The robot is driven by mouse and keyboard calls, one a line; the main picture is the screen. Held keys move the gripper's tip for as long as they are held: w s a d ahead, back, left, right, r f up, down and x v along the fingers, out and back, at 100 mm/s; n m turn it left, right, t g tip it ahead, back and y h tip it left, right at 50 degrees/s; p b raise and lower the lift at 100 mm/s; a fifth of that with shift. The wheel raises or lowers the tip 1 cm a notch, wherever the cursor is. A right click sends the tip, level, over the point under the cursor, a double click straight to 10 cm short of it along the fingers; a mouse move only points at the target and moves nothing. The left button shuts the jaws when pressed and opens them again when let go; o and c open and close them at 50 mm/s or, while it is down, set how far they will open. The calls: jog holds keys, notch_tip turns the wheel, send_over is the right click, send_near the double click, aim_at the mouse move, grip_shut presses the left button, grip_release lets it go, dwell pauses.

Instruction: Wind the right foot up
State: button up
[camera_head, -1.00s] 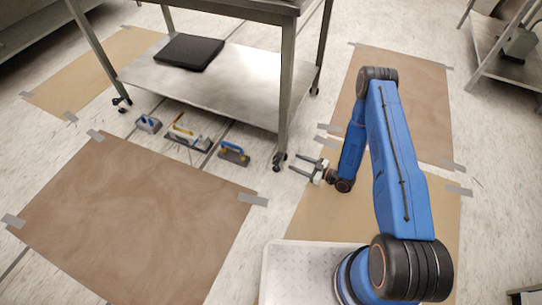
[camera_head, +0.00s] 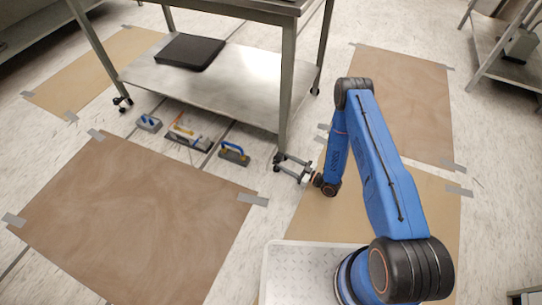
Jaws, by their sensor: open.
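The steel table (camera_head: 215,85) stands at the top centre. The left foot (camera_head: 122,103) is a dark foot under the near left leg.
A black pad (camera_head: 189,52) lies on the lower shelf. Several trowel-like tools (camera_head: 189,133) lie on the floor under the table's front edge. Brown sheets (camera_head: 120,215) are taped to the floor.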

jog(key=x, duration=0.9)
jog(key=shift+a, duration=0.2)
jog(key=shift+c, duration=0.7)
jog(key=c, duration=0.9)
